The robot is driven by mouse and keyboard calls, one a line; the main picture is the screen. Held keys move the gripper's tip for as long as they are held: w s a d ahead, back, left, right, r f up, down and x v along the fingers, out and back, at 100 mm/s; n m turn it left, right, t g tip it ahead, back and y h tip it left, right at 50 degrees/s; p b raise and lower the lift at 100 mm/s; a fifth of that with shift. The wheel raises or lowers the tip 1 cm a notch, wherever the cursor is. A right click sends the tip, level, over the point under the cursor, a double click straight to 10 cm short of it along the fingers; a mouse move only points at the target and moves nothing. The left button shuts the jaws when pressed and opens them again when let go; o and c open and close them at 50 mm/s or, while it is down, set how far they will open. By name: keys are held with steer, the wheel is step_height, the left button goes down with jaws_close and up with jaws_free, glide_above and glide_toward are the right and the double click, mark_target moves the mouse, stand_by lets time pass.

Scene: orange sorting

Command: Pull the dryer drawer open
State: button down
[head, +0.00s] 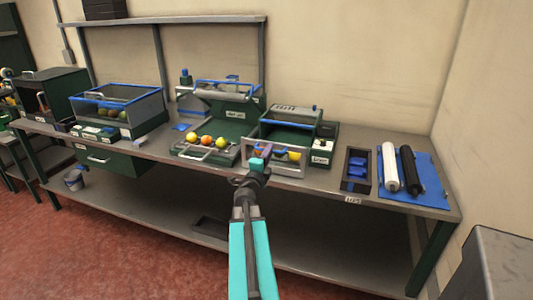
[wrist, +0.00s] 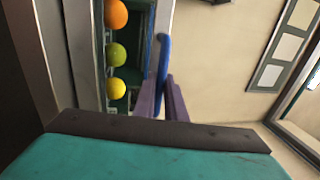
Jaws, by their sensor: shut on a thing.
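The dryer (head: 330,130) is a dark green machine with blue edging right of the bench's middle. Its drawer (head: 302,170) has a pale grey frame at the bench's front edge, with fruit showing through it. My gripper (head: 264,152) is at the left part of this drawer front. In the wrist view, my gripper's purple fingers (wrist: 163,98) are closed around a blue handle bar (wrist: 164,55). An orange fruit (wrist: 116,14), a green one (wrist: 116,54) and a yellow one (wrist: 117,88) lie in a row beside the handle. My gripper hides part of the drawer in the head view.
A tray (head: 180,152) with several fruits stands just left of the drawer. A small dark bin (head: 356,182) and a blue mat (head: 432,196) with a white roller (head: 390,167) and a black roller (head: 410,170) lie to the right. A grey block (head: 495,255) stands at the lower right.

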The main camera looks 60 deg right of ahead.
steer(key=shift+r, duration=0.1)
steer(key=c, duration=1.8)
jaws_free()
steer(key=p+v, duration=0.1)
steer(key=v, duration=0.4)
steer(key=shift+a, duration=0.35)
steer(key=shift+a+p, duration=0.15)
steer(key=shift+p, duration=0.85)
